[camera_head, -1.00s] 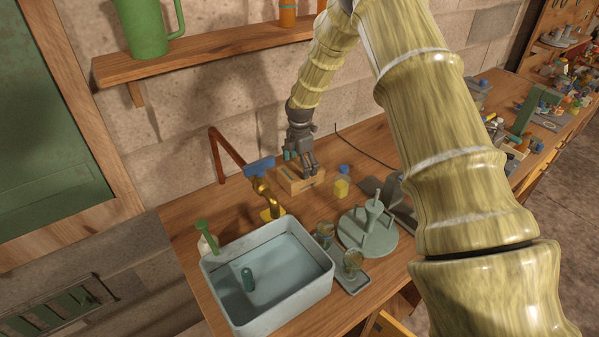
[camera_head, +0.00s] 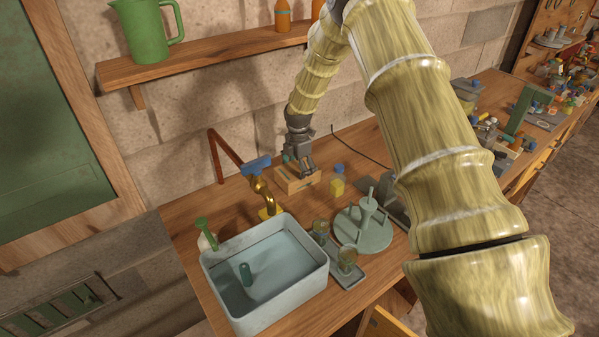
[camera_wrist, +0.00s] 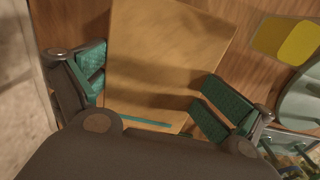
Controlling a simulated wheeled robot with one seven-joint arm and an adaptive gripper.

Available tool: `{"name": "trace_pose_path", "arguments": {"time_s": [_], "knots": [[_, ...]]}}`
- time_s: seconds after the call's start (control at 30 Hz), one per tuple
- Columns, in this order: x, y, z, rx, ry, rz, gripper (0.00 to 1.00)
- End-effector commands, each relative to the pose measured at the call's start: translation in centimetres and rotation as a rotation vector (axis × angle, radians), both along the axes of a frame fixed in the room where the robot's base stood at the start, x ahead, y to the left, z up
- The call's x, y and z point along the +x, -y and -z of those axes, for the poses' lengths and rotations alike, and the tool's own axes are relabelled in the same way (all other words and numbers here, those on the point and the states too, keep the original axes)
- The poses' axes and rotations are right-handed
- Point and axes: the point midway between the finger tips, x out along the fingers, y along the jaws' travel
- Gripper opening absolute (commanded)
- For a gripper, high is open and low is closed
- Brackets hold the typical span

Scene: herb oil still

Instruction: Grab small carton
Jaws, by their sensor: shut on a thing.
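The small carton is a tan box (camera_head: 296,185) on the wooden counter, against the back wall behind the sink. In the wrist view the carton (camera_wrist: 165,55) fills the middle, with a thin teal strip near its lower edge. My gripper (camera_head: 301,166) reaches down over the carton from above. In the wrist view my gripper (camera_wrist: 155,88) has its teal pads on either side of the carton, and it is shut on it. The carton appears to rest on the counter; its underside is hidden.
A yellow bottle with a blue cap (camera_head: 337,183) stands close right of the carton. A brass tap (camera_head: 266,200) and the sink (camera_head: 322,268) are in front and left. A shelf (camera_head: 200,60) hangs above.

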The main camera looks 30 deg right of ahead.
Motion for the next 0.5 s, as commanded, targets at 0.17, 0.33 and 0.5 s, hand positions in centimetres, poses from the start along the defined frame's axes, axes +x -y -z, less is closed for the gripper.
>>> {"name": "trace_pose_path", "arguments": {"time_s": [0.17,0.33,0.5], "knots": [[-0.6,-0.7,0.8,0.01,-0.011,-0.001,0.62],[-0.7,-0.3,-1.5,0.008,-0.012,0.004,0.02],[-0.7,0.1,-4.5,0.006,-0.009,0.005,0.0]]}}
